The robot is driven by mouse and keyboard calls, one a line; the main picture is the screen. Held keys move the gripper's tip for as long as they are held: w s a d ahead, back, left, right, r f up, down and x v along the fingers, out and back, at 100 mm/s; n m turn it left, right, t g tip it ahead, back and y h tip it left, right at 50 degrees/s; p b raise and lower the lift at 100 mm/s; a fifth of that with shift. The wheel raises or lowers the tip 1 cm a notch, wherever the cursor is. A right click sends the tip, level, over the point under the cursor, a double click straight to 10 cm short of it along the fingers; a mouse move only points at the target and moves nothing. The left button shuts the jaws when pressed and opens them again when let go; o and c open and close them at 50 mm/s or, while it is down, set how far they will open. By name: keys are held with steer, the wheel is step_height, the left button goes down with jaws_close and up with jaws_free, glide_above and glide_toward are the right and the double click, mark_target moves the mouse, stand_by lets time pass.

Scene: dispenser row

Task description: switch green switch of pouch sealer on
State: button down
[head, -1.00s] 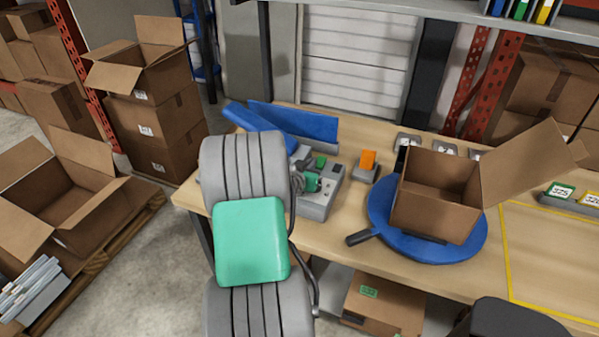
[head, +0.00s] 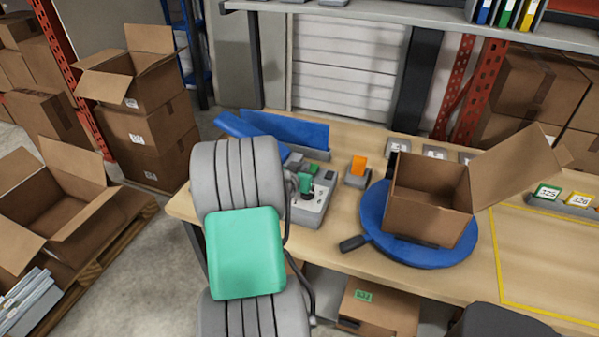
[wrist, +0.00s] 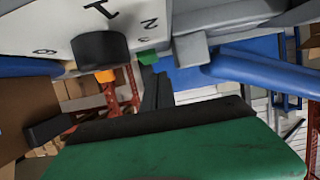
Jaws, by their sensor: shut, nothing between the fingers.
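The pouch sealer (head: 312,209) is a grey box with blue parts, on the left end of the bench. Its green switch (head: 313,168) shows at the back of its top, beside a dark block. In the wrist view the green switch (wrist: 147,57) is at the top centre, beyond a black knob (wrist: 100,48) on the numbered panel. My gripper (wrist: 153,84) is shut and empty, its dark fingers pointing towards the switch. I cannot tell whether they touch it. In the head view my arm hides the left part of the sealer, and the fingertips are unclear.
An orange-topped device (head: 358,171) stands just right of the sealer. Further right, an open cardboard box (head: 427,212) sits on a blue round turntable (head: 420,254) with a dark handle. Blue sheets (head: 290,127) rise behind the sealer. A shelf (head: 420,13) hangs above the bench.

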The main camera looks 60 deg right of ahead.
steer(key=r, duration=0.1)
steer(key=r+p, duration=0.1)
steer(key=r, duration=0.1)
steer(key=r+p, duration=0.1)
steer(key=shift+a+r, duration=0.15)
steer(key=shift+a, duration=0.15)
steer(key=shift+s+a+f+b, duration=0.1)
steer(key=shift+a+f+b, duration=0.2)
steer(key=shift+a+b, duration=0.25)
steer(key=shift+a+f+b, duration=0.3)
steer(key=shift+a+b, duration=0.1)
steer(key=shift+a, duration=0.25)
steer(key=a, duration=0.2)
steer(key=a+b, duration=0.1)
steer(key=a, duration=0.3)
steer(key=shift+s+a+r, duration=0.25)
steer(key=shift+a, duration=0.15)
steer(key=shift+s+a+r, duration=0.1)
steer(key=shift+a, duration=0.3)
